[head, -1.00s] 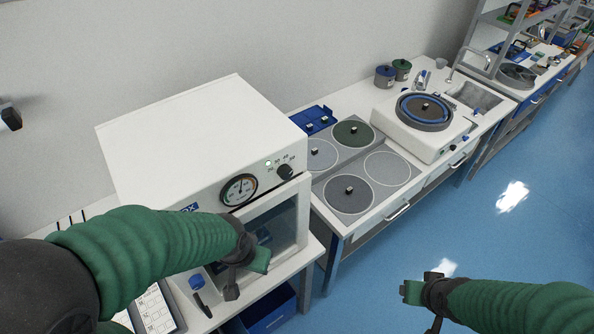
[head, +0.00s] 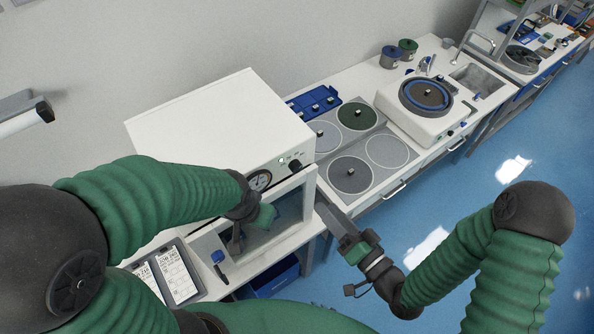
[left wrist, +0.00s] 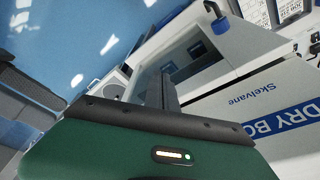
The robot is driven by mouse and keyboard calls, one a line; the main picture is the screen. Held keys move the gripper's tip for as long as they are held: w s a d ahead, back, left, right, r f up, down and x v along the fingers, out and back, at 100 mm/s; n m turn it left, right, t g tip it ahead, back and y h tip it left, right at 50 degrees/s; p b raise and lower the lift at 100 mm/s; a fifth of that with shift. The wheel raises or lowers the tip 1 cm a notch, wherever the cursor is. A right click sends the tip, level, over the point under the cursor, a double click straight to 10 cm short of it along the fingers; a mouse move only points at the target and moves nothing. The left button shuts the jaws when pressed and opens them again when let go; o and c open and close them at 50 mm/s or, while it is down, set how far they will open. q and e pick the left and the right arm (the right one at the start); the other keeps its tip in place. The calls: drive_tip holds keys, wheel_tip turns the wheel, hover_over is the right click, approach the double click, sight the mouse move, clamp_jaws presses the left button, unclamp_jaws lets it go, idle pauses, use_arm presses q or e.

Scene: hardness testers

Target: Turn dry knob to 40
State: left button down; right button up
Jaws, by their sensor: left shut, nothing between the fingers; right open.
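The white dry box (head: 220,125) stands on the left bench, with its black knob (head: 295,165) at the right end of the front panel. A lit green light sits left of the knob, and a round gauge (head: 260,180) is partly covered by my left arm. The knob's setting is too small to read. My left gripper (head: 236,246) is shut and empty in front of the box's glass door. Its finger shows in the left wrist view (left wrist: 170,90), beside the "DRY BO" label (left wrist: 290,119). My right gripper (head: 325,210) is open, right of the door and below the knob, apart from it.
Right of the box, a bench holds a grey plate with round discs (head: 350,174), a blue rack (head: 314,101) and a polishing machine (head: 425,100). Open floor lies right.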

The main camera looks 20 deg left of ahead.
sight(296, 171)
drive_tip(key=b+x, duration=0.1)
drive_tip(key=x, duration=0.8)
drive_tip(key=b+x, duration=0.1)
drive_tip(key=x, duration=0.3)
drive_tip(key=shift+w+d+b, duration=0.2)
drive_tip(key=shift+w+b, duration=0.15)
drive_tip(key=shift+w, duration=0.1)
drive_tip(key=shift+a+f, duration=0.15)
drive_tip(key=shift+a, duration=0.4)
drive_tip(key=shift+d, duration=0.4)
drive_tip(key=shift+c, duration=0.5)
drive_tip(key=shift+d, duration=0.4)
drive_tip(key=c, duration=1)
use_arm(q)
drive_tip(key=f, duration=0.2)
drive_tip(key=d+f, duration=0.1)
drive_tip(key=f, duration=0.1)
drive_tip(key=shift+s+d, duration=0.1)
drive_tip(key=shift+d, duration=0.05)
use_arm(e)
drive_tip(key=shift+s+a, duration=0.15)
